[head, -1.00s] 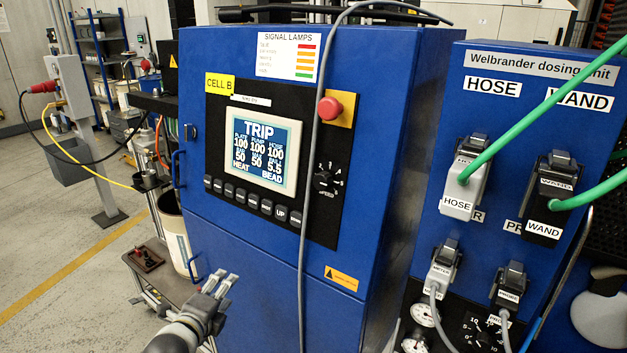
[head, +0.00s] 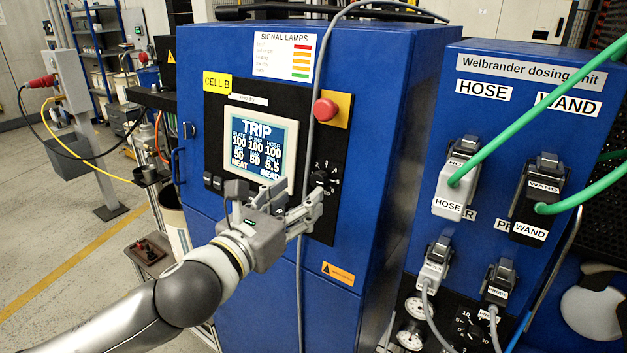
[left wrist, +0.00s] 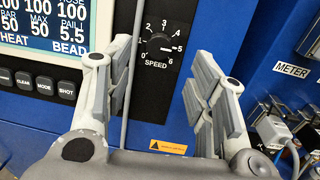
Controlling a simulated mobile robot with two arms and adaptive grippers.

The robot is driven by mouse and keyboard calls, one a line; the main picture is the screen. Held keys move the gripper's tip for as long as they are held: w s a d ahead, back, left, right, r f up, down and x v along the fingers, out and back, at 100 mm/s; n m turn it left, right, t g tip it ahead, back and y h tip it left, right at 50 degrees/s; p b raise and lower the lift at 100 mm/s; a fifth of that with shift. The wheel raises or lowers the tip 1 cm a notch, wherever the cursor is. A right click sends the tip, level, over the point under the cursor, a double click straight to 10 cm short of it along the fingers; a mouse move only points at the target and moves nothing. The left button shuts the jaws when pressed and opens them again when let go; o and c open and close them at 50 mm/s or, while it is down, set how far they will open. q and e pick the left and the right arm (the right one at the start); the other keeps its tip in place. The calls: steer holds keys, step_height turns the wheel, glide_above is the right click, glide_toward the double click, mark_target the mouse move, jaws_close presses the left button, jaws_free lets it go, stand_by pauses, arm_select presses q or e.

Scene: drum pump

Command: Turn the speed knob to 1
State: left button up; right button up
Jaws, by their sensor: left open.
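The black speed knob (head: 321,177) is on the dark panel of the blue cabinet, right of the screen. In the left wrist view the knob (left wrist: 160,43) sits inside a dial marked 0 to 6, with SPEED below. Its white mark points right, near the 5. My left gripper (head: 284,197) is open and empty in front of the panel, below and left of the knob. In the left wrist view its fingers (left wrist: 163,80) stand apart on either side of the dial, and the knob shows between them. My right gripper is out of view.
A grey cable (head: 311,120) hangs down the cabinet front; in the left wrist view it runs beside the left finger. A red emergency button (head: 325,109) is above the knob. The TRIP screen (head: 260,150) is to its left. The dosing unit (head: 470,220) with green hoses stands right.

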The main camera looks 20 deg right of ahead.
mark_target(317, 181)
arm_select(q)
steer(key=p+x, duration=0.1)
steer(key=x, duration=0.4)
steer(key=shift+w+d, duration=0.45)
steer(key=c, duration=1)
steer(key=shift+n, duration=0.3)
